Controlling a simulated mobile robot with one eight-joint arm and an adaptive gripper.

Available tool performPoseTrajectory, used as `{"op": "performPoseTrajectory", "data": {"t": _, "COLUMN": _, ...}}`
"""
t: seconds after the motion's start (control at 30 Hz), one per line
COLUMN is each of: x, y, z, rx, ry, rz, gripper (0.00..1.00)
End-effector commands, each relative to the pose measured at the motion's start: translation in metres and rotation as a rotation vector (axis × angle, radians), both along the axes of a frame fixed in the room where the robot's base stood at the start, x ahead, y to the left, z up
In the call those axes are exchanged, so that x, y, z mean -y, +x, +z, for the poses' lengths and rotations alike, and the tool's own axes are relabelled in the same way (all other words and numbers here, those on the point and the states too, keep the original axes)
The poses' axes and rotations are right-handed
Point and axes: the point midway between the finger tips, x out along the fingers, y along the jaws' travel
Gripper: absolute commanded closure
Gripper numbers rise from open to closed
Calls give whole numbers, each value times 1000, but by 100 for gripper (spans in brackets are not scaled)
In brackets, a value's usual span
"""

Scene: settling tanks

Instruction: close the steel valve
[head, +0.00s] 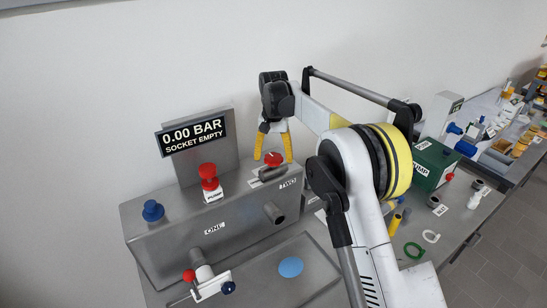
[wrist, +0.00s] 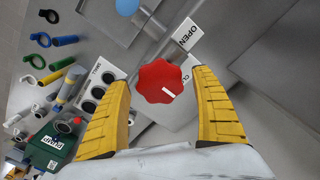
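A red lobed valve knob (head: 273,159) sits on top of the grey steel block near the label TWO. My gripper (head: 273,158) is above the knob, pointing down. Its yellow fingers (wrist: 163,95) are open on either side of the knob, with gaps visible on both sides.
The grey block (head: 225,235) also carries a red PUMP button (head: 208,177), a blue knob (head: 152,210) and a fitting (head: 205,280) below ONE. A display (head: 193,135) reads 0.00 BAR, SOCKET EMPTY. A green pump box (head: 435,165) and loose rings stand to the right.

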Motion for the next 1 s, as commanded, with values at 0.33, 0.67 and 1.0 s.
{"op": "performPoseTrajectory", "data": {"t": 0.33, "x": 0, "y": 0, "z": 11, "rx": 0, "ry": 0, "rz": 1, "gripper": 24}}
{"op": "performPoseTrajectory", "data": {"t": 0.67, "x": 0, "y": 0, "z": 81, "rx": 0, "ry": 0, "rz": 1, "gripper": 24}}
{"op": "performPoseTrajectory", "data": {"t": 1.0, "x": 0, "y": 0, "z": 119, "rx": 0, "ry": 0, "rz": 0, "gripper": 24}}
